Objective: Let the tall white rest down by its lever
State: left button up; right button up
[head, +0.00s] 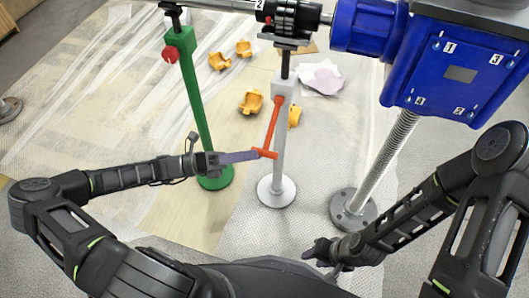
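The tall white rest (280,150) stands upright on a round white foot, its dark threaded rod reaching up under a black coupling on the shaft. Its orange-red lever (272,126) hangs down along the post, with a short crossbar at its lower end. My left gripper (256,154) comes in from the left, and its purple-grey fingers reach the lever's lower end at the crossbar. From this view I cannot tell whether they are closed around it. My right gripper (312,251) is low in the middle, away from the rest; its fingers are too small and dark to read.
A green rest (197,105) with a red knob stands left of the white one. A blue gearbox (450,70) hangs at the upper right, with a threaded metal post (388,160) below it. Yellow parts (251,102) and a pinkish cloth (320,78) lie on the sheeted floor.

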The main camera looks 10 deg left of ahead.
aim_at(264, 151)
pick_arm(q)
jog(key=x, duration=0.4)
jog(key=shift+c, duration=0.6)
grip_shut()
dwell(0.9)
